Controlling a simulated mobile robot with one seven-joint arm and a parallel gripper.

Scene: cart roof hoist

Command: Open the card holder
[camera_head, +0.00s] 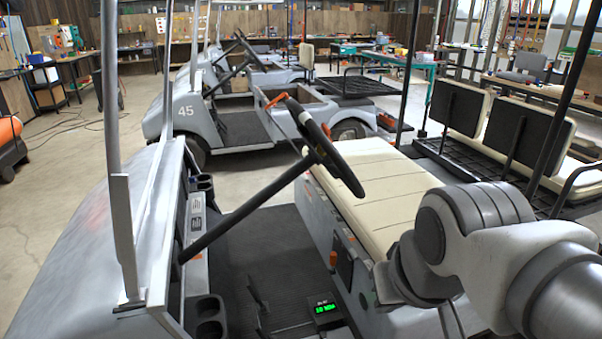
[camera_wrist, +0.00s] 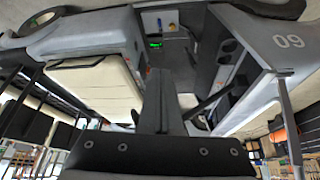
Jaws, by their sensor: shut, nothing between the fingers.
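No part is clearly recognisable as the card holder. A small pale panel with dark markings (camera_head: 197,215) sits on the front cart's dash in the head view, and I cannot tell whether it is the card holder. The steering wheel (camera_head: 342,160) rises in front of the cream seat, with a dark hub whose details are too small to read. My gripper (camera_wrist: 158,75) shows in the wrist view as two dark fingers together, holding nothing, with the cart interior beyond. It is out of sight in the head view, where my arm fills the lower right.
The cream seat (camera_head: 372,205) lies behind the steering wheel. A small box with a green display (camera_head: 326,309) is near the floor. Roof posts and the slanted steering column obstruct the dash. Another cart, marked 45 (camera_head: 186,111), stands behind.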

